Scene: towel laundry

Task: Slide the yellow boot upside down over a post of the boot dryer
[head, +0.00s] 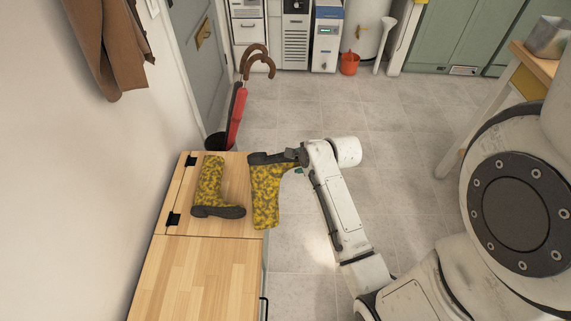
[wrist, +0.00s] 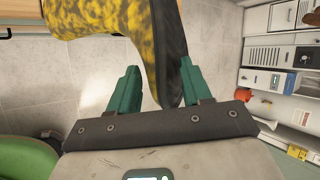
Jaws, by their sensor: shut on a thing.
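A yellow boot with dark mottling (head: 265,198) hangs upside down from my gripper (head: 296,156), its dark sole up and its shaft pointing down. It shows over the right edge of the wooden bench; I cannot tell whether it touches. In the wrist view my gripper's teal fingers (wrist: 158,84) are shut on the boot's sole end, and the yellow boot (wrist: 100,17) fills the top middle. A second, matching boot (head: 209,183) lies on its side on the bench, to the left. No boot dryer or post is recognisable in either view.
The wooden bench (head: 200,275) has black hinges and runs along the left wall. A dark stand (head: 215,142) with a red umbrella (head: 236,118) and curved handles is behind it. Grey tiled floor (head: 400,125) is open beyond my arm. A wooden table (head: 535,62) stands at right.

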